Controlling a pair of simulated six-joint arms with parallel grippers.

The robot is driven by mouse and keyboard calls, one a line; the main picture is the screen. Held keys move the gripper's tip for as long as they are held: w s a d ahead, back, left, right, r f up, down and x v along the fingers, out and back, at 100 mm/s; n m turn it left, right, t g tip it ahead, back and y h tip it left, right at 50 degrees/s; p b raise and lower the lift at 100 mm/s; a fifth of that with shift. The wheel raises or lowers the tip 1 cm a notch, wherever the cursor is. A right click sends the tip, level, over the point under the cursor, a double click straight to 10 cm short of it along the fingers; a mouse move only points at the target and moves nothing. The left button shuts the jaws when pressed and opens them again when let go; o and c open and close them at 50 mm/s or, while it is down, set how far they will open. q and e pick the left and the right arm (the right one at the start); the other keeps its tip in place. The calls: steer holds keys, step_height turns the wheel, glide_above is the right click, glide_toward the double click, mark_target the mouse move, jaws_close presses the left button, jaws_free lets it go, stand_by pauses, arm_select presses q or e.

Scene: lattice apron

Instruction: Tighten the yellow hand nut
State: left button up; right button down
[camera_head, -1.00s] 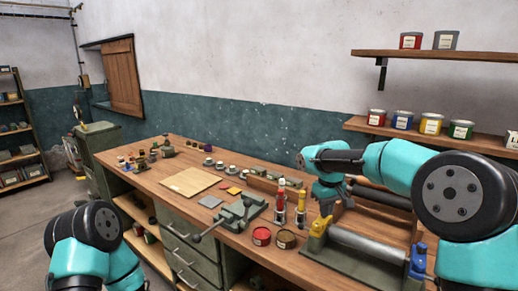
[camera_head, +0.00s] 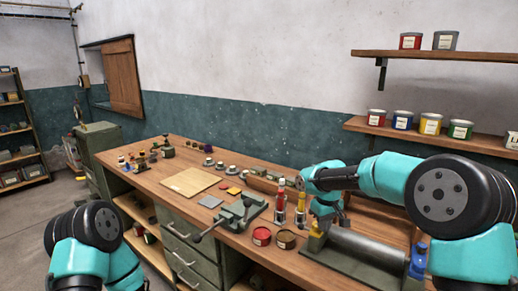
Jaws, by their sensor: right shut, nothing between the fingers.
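The yellow hand nut (camera_head: 316,241) shows as a small yellow part at the left end of the grey roller (camera_head: 362,252), on the green-grey press frame on the bench. My right gripper (camera_head: 322,224) points down right above the yellow nut and covers its top. Its fingers are shut with nothing between them. Whether they touch the nut is too small to tell. A blue hand nut (camera_head: 418,253) stands at the roller's right end. My left arm is at the lower left, and its gripper is out of the picture.
Red and yellow bottles (camera_head: 301,205) stand close left of my right gripper. A wooden board (camera_head: 190,182) lies farther left.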

steer(key=shift+s+f, duration=0.1)
steer(key=shift+f, duration=0.6)
steer(key=shift+s+f, duration=0.1)
steer(key=shift+s, duration=0.25)
stand_by(0.9)
step_height(320, 180, up, 7)
steer(key=shift+f, duration=0.2)
stand_by(0.4)
steer(key=shift+w, duration=0.1)
steer(key=shift+d, duration=0.1)
